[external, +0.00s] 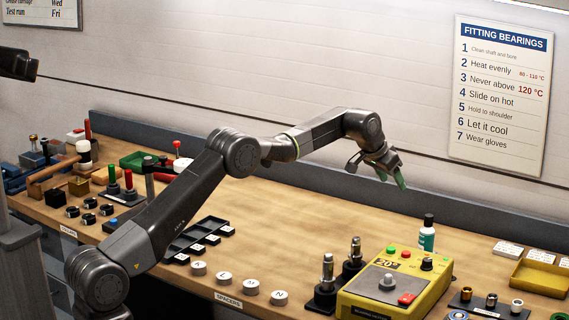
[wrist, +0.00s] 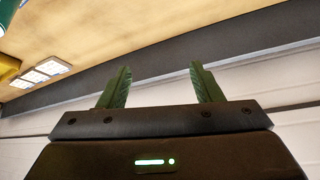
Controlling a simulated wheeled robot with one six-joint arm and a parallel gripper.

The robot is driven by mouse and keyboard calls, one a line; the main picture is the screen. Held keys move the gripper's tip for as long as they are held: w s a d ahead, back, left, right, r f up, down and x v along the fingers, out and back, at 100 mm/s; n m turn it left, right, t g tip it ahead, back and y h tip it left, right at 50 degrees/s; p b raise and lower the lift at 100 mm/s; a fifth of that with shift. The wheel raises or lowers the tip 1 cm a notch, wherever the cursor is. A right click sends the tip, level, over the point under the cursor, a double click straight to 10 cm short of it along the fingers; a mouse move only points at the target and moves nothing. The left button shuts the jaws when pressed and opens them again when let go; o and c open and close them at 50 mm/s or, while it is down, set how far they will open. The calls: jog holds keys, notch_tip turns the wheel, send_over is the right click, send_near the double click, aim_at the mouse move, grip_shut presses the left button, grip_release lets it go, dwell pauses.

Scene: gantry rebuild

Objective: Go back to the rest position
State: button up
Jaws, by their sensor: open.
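My gripper (external: 396,180) hangs in the air above the back part of the bench, near the dark back rail, at the end of my raised, bent arm. Its green fingers point down and a little right in the external view. In the wrist view my gripper (wrist: 160,85) has its two green fingers well apart with nothing between them. The workbench (external: 300,215) is below. No object touches the fingers.
A bottle with a teal label (external: 427,235) stands on the bench right of my gripper. A yellow bearing heater (external: 390,285) and metal shafts on dark stands (external: 327,282) are in front. Tools and parts crowd the left.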

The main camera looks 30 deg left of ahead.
jog(key=w+a+f+n+y, duration=0.15)
jog(key=w+a, duration=0.25)
jog(key=a, duration=0.6)
jog(key=shift+n, duration=0.25)
notch_tip(320, 180, down, 10)
jog(key=shift+w+d+r+p, duration=0.15)
jog(key=shift+p, duration=0.65)
jog(key=shift+r, duration=0.1)
